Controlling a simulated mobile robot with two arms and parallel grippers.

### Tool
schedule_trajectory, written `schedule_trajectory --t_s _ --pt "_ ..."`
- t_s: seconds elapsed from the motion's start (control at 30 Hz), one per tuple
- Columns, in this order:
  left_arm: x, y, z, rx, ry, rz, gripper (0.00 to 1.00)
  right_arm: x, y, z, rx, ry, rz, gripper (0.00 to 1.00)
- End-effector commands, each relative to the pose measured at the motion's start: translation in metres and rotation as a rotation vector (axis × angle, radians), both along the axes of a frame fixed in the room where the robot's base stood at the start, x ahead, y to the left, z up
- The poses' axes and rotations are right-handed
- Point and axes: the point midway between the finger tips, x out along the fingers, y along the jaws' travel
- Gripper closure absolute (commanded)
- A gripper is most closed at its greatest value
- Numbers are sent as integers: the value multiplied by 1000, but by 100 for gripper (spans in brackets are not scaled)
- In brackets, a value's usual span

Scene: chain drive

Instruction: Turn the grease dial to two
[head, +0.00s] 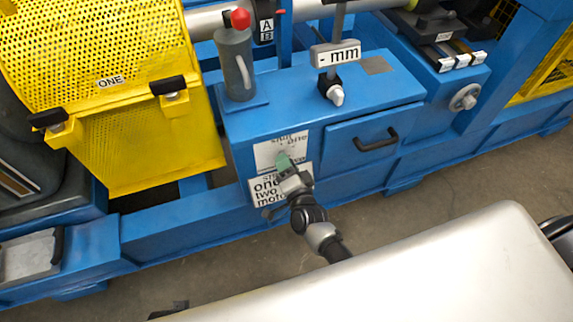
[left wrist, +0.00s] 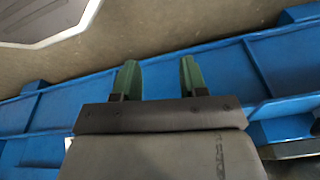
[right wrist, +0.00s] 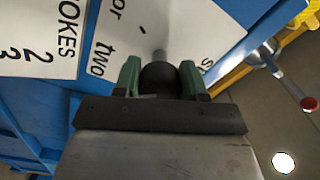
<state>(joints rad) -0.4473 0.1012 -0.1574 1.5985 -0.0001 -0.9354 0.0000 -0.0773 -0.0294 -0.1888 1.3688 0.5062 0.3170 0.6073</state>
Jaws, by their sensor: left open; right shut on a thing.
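My right gripper (right wrist: 160,80) is shut on a dark round knob (right wrist: 158,77), which I take for the grease dial. A short pale metal piece shows beyond the knob, against a white label plate (right wrist: 120,35) with "two" on it. I cannot tell which mark the dial points to. My left gripper (left wrist: 160,80) is open and empty above a blue base rail.
A yellow perforated guard (head: 150,130) stands left. Grey floor (head: 420,185) lies in front.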

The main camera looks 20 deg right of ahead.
Motion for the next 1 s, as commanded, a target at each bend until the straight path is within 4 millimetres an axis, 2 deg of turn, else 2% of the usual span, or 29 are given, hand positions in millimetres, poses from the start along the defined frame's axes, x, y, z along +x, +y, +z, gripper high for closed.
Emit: schedule_trajectory --t_s 0.1,0.13,0.27,0.53,0.63,0.7,0.77,1.0 --pt "0 0 0 0 1 0 57 -1 0 -1 -1 2 0 83" --pt "0 0 0 0 1 0 57 -1 0 -1 -1 2 0 54" --pt "0 0 0 0 1 0 57 0 0 -1 -1 2 -1 34" --pt "0 0 0 0 0 0 57 -1 0 0 -2 1 0 33" --pt "0 0 1 -1 -3 0 57 -7 0 0 -2 1 0 33" --pt "-2 0 0 -1 -4 -1 57 -16 -1 -1 -2 3 0 33" --pt "-6 0 -10 -1 8 -2 57 -27 -1 0 -2 4 0 33" --pt "-16 1 -26 0 17 -4 57 -76 -3 -1 -3 4 0 33"
